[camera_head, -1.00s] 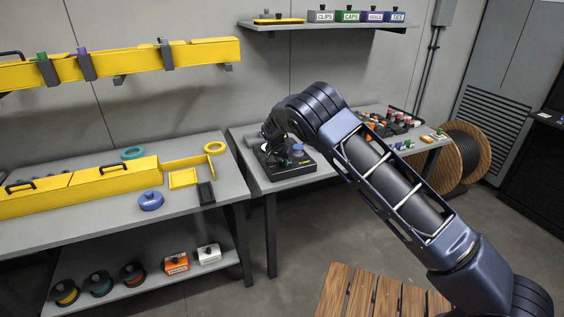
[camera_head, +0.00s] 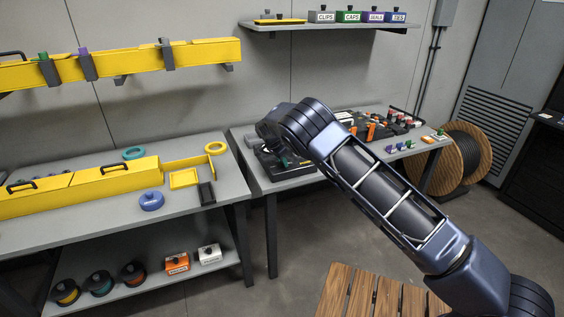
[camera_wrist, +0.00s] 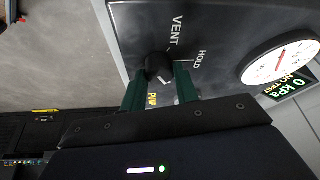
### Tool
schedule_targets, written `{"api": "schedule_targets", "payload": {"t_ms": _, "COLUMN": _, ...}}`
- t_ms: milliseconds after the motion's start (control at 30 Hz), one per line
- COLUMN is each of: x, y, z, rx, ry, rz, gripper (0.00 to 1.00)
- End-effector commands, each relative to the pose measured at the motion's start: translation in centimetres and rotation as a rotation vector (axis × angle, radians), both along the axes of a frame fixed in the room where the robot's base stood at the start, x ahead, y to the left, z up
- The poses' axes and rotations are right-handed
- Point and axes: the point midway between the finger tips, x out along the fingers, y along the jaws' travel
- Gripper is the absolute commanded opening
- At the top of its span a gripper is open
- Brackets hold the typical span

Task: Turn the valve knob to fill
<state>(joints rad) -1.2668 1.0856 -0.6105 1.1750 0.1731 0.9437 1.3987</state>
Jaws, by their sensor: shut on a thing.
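The valve knob (camera_wrist: 157,68) is a small dark rounded knob on a grey panel (camera_wrist: 130,22) in the wrist view. VENT and HOLD are printed beside it. The knob's pointer direction is not clear. In the head view the valve unit (camera_head: 268,165) sits on the right bench, mostly hidden behind my arm, and the fingers cannot be made out.
A round white gauge (camera_wrist: 280,62) with a red needle sits right of the knob, by a green display (camera_wrist: 292,84) reading 0 kPa and NO TEST. Orange and black parts (camera_head: 372,130) stand further right on the bench. A cable reel (camera_head: 455,160) stands beyond it.

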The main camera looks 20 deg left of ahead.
Motion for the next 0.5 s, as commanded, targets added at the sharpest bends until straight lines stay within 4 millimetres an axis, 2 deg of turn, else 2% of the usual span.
{"api": "schedule_targets", "payload": {"t_ms": 267, "x": -0.14, "y": 0.08, "z": -0.11, "rx": 0.001, "ry": 0.002, "rz": 0.001, "gripper": 0.07}}
{"api": "schedule_targets", "payload": {"t_ms": 300, "x": -0.13, "y": 0.08, "z": -0.12, "rx": 0.001, "ry": 0.002, "rz": 0.001, "gripper": 0.34}}
{"api": "schedule_targets", "payload": {"t_ms": 400, "x": -0.11, "y": 0.07, "z": -0.11, "rx": 0.001, "ry": 0.002, "rz": 0.001, "gripper": 0.52}}
{"api": "schedule_targets", "payload": {"t_ms": 500, "x": -0.08, "y": 0.05, "z": -0.07, "rx": 0.000, "ry": 0.001, "rz": 0.001, "gripper": 0.52}}
